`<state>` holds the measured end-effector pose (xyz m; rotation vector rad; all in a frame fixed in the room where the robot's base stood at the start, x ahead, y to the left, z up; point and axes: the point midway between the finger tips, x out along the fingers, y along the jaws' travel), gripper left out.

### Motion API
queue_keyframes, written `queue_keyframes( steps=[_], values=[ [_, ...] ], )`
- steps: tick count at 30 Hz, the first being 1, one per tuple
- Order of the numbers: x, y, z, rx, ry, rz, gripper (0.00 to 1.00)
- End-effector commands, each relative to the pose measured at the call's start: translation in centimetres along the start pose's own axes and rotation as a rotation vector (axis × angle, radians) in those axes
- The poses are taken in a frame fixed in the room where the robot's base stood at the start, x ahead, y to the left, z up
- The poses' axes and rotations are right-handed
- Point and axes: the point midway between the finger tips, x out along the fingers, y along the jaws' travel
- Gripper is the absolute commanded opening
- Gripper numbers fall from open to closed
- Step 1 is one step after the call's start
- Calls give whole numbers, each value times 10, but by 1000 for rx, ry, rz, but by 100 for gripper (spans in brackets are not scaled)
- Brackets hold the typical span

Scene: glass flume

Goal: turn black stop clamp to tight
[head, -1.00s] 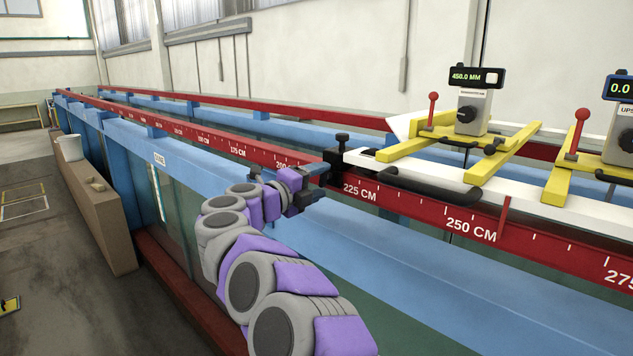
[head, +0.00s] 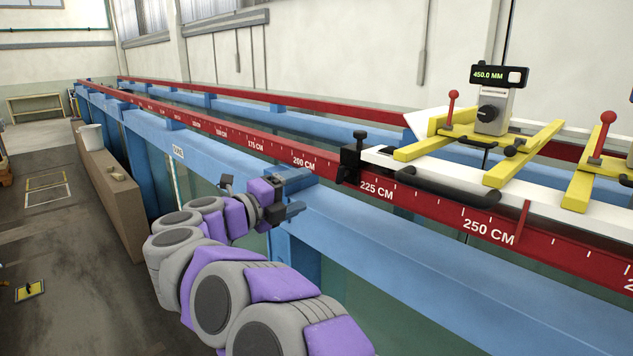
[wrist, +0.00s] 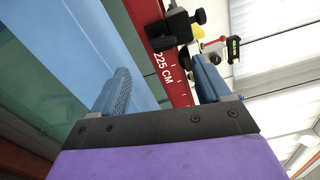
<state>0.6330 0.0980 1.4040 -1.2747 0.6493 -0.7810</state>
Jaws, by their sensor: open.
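The black stop clamp (head: 350,160) sits on the red scale rail (head: 405,198) just left of the 225 CM mark, with a black knob on top. It touches or nearly touches the end of the white carriage beam (head: 385,155). In the wrist view the clamp (wrist: 172,32) shows at the top, beyond my fingers. My gripper (head: 300,197) is open and empty, left of the clamp and apart from it, over the blue flume beam. In the wrist view its two fingers (wrist: 160,90) stand wide apart with nothing between them.
The white beam carries yellow frames (head: 525,150) and a gauge reading 450.0 MM (head: 493,100), with a red-knobbed lever (head: 453,97). A brown bench (head: 110,190) with a white bucket (head: 92,138) stands at left. The floor (head: 60,270) there is mostly clear.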

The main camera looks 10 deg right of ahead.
Motion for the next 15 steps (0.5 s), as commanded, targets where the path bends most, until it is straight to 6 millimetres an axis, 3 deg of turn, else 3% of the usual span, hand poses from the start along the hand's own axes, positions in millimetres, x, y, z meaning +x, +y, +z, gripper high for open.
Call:
queue_keyframes(
  steps=[6,15],
  values=[
    [-42,0,1,-1,-4,0,77],
    [-61,1,-1,0,2,1,77]
  ],
)
